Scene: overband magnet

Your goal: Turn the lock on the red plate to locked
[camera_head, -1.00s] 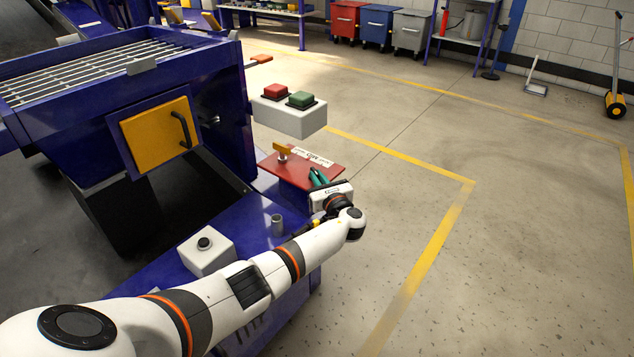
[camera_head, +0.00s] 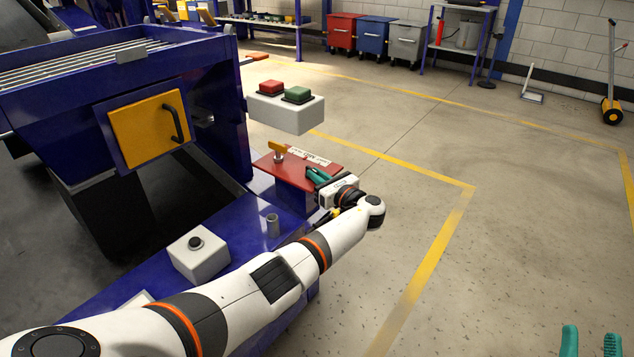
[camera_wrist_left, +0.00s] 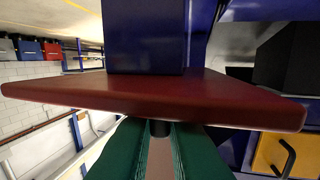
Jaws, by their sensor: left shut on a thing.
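The red plate (camera_head: 291,172) is at the front of the blue machine frame. A yellow handle (camera_head: 278,147) stands on its far left part, with a white label (camera_head: 310,156) beside it. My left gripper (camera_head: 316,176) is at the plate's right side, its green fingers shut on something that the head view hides. In the left wrist view, which looks upside down, the fingers (camera_wrist_left: 160,150) close around a dark round part (camera_wrist_left: 160,128) at the red plate (camera_wrist_left: 160,95). Most of that part is hidden, so its turn position cannot be told. My right gripper (camera_head: 590,342) is open and empty at bottom right.
A grey box with red and green buttons (camera_head: 287,113) hangs just behind the plate. A white box with a black button (camera_head: 198,257) and a short grey post (camera_head: 272,225) stand on the frame near my left arm. Open floor lies to the right.

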